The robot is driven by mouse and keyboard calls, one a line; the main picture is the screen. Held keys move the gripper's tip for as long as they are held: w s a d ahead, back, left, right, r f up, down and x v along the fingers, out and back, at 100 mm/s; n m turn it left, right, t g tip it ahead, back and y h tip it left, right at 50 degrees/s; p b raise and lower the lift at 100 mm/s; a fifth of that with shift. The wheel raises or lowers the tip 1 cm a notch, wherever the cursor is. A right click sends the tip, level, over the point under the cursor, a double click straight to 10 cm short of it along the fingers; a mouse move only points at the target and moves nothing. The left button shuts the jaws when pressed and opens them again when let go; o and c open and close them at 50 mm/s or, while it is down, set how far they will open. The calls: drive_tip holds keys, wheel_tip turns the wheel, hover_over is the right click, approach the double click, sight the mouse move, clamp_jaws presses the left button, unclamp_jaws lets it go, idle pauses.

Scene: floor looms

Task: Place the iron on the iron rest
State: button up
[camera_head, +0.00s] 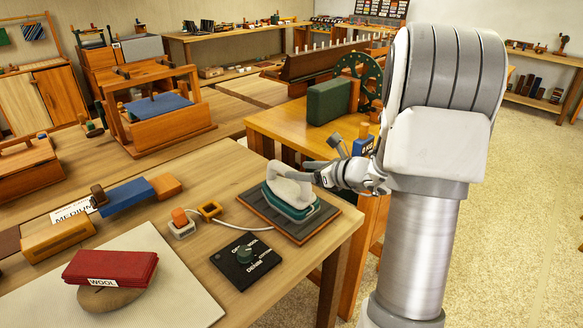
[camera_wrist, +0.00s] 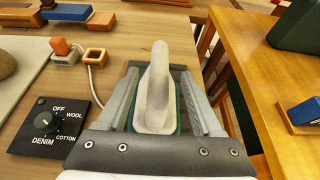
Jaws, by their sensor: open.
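The iron (camera_head: 288,188), with a pale handle and teal-green body, sits flat on a dark, wood-edged pad (camera_head: 322,224) that looks like the iron rest, near the table's front right corner. In the wrist view, the iron's handle (camera_wrist: 157,88) stands between my fingers, and the pad's far edge shows behind it (camera_wrist: 178,68). My gripper (camera_head: 308,172) reaches in from the right at the handle. My gripper (camera_wrist: 158,92) is open, with a finger on each side of the handle and visible gaps. The iron's underside is hidden.
A black dial plate (camera_head: 246,260) marked with fabric names lies left of the pad. A white cord runs from an orange-topped block (camera_head: 182,224). A red WOOL cloth (camera_head: 110,268) lies on a stone on a pale mat (camera_head: 185,290). A second table (camera_head: 285,125) with a green block stands behind.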

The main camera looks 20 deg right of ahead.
drive_tip(key=v, duration=0.6)
drive_tip(key=shift+s+p, duration=0.3)
drive_tip(key=shift+p, duration=0.1)
drive_tip(key=shift+r, duration=0.1)
